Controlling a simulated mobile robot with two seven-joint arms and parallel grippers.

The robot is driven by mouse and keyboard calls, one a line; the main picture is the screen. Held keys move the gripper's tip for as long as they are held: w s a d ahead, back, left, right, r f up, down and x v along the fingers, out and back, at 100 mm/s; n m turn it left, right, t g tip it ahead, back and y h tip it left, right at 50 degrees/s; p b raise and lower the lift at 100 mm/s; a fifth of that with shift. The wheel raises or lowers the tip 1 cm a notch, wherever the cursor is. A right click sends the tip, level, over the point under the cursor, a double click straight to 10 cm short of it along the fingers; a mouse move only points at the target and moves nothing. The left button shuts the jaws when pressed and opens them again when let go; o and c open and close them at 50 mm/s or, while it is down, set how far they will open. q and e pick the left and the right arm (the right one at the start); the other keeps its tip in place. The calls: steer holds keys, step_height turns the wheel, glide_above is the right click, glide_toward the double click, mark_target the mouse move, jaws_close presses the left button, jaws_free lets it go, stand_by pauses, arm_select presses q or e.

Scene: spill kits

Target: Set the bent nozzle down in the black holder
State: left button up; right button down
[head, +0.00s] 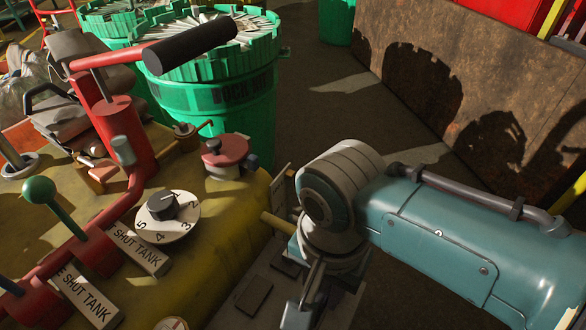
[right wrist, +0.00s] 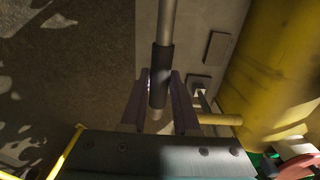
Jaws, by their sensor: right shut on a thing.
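My right gripper (right wrist: 160,84) is shut on a grey tube with a dark sleeve (right wrist: 159,62) in the right wrist view. This tube appears to be the bent nozzle; its bend is not visible, and its upper end runs out of the picture. In the head view my right gripper (head: 312,285) is low in the middle, beside the yellow tank, partly hidden by my wrist. I cannot pick out the black holder for certain. Dark blocks (right wrist: 200,83) on the grey panel lie right of the gripper in the right wrist view. My left gripper is not in view.
The yellow tank (head: 235,220) carries a numbered dial (head: 168,216), a red cap (head: 226,152) and red piping with a black handle (head: 190,52). A yellow rod (head: 279,224) sticks out near my wrist. Green drums (head: 220,100) stand behind; a rusty wall (head: 460,100) is right.

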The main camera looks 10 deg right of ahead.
steer(key=shift+f+b, duration=0.3)
steer(key=shift+f, duration=0.3)
stand_by(0.4)
jaws_free()
stand_by(0.9)
steer(key=shift+r, duration=0.1)
steer(key=shift+r+p, duration=0.5)
steer(key=shift+p, duration=0.15)
step_height(320, 180, up, 7)
steer(key=p, duration=0.7)
steer(key=shift+f, duration=0.1)
